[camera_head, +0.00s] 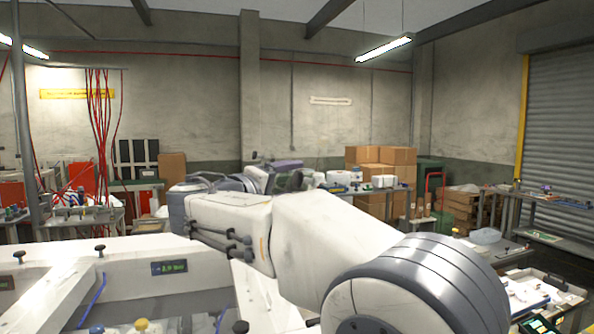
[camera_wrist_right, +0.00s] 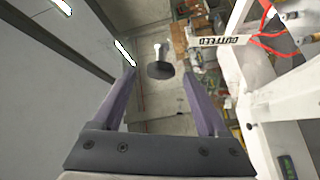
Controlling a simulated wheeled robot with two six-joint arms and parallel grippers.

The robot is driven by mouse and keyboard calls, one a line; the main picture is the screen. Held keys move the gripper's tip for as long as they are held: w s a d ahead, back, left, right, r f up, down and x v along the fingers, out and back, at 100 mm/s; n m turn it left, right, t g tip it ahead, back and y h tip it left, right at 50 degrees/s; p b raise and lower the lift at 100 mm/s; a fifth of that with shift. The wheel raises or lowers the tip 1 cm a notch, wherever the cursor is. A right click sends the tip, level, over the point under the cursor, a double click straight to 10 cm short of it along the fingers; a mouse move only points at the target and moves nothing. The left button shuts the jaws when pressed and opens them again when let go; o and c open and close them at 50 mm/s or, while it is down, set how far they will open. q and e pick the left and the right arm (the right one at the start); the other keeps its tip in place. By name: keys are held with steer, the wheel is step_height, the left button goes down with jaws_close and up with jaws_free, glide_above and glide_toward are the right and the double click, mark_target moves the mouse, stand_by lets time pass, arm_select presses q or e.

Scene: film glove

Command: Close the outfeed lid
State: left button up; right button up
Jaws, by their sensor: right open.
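A dark round knob with a pale stem (camera_wrist_right: 160,70) shows between the fingertips of my right gripper (camera_wrist_right: 158,77) in the right wrist view. The purple fingers stand apart, with nothing held. I cannot tell how far the knob is beyond the fingertips. A white strip lettered like OUTFEED (camera_wrist_right: 222,41) is right of the knob. In the head view my right arm crosses the middle and hides much behind it; a purple part of its gripper (camera_head: 286,164) shows beyond the wrist. I cannot make out the lid itself. My left gripper is not in view.
A white machine body (camera_head: 110,248) with black knobs, a small green display (camera_head: 169,267) and an open recess fills the lower left. Cardboard boxes (camera_head: 380,156) are stacked by the back wall. A bench (camera_head: 545,305) with parts stands at lower right.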

mark_target(295, 180)
steer(key=shift+p+x, duration=0.55)
steer(key=shift+x, duration=1.25)
steer(key=shift+f, duration=0.1)
jaws_close()
